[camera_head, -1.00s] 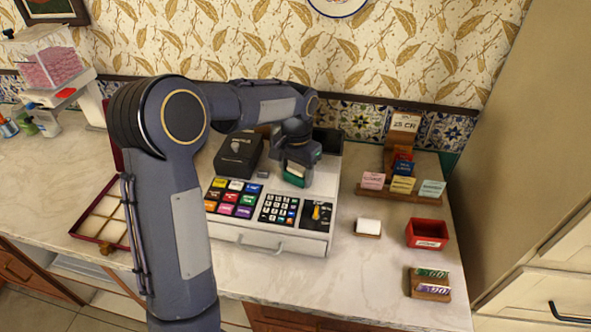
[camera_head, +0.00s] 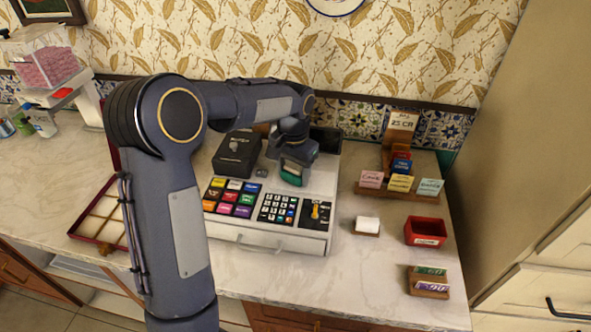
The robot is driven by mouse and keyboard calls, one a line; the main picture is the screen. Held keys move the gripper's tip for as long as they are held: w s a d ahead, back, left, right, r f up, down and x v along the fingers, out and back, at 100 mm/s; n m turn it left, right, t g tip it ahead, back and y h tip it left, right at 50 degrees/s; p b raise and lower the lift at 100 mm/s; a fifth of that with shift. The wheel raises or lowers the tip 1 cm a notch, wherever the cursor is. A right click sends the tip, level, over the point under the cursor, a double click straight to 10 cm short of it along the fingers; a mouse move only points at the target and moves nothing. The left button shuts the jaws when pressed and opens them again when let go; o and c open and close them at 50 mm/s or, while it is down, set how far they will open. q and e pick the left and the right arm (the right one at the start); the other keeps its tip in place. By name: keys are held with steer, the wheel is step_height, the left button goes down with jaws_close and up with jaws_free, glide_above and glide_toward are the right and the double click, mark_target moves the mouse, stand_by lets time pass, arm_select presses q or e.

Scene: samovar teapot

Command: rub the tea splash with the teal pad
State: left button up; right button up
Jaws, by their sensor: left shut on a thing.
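My left gripper (camera_head: 297,163) is over the upper right part of the white cash register (camera_head: 282,241). It is shut on the teal pad (camera_head: 291,179), whose lower edge shows just above the register's number keys. The pad is close to the register's top; I cannot tell whether it touches. I see no clear tea splash; the gripper and pad hide part of the surface there. My right gripper is not in view.
A black box (camera_head: 237,155) stands at the register's back left. To the right are a white block (camera_head: 367,225), a red bin (camera_head: 426,232), a banknote holder (camera_head: 430,282) and a card rack (camera_head: 399,190). A sectioned tray (camera_head: 103,222) lies left.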

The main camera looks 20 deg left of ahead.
arm_select(q)
steer(key=r, duration=0.1)
steer(key=r+p, duration=0.1)
steer(key=r, duration=0.2)
steer(key=shift+d+p, duration=0.25)
steer(key=shift+p, duration=0.15)
steer(key=shift+a+r+p, duration=0.15)
steer(key=shift+r+p, duration=0.45)
steer(key=shift+r, duration=0.05)
steer(key=shift+w+r+p, duration=0.1)
steer(key=shift+r+p, duration=0.8)
steer(key=shift+r, duration=0.3)
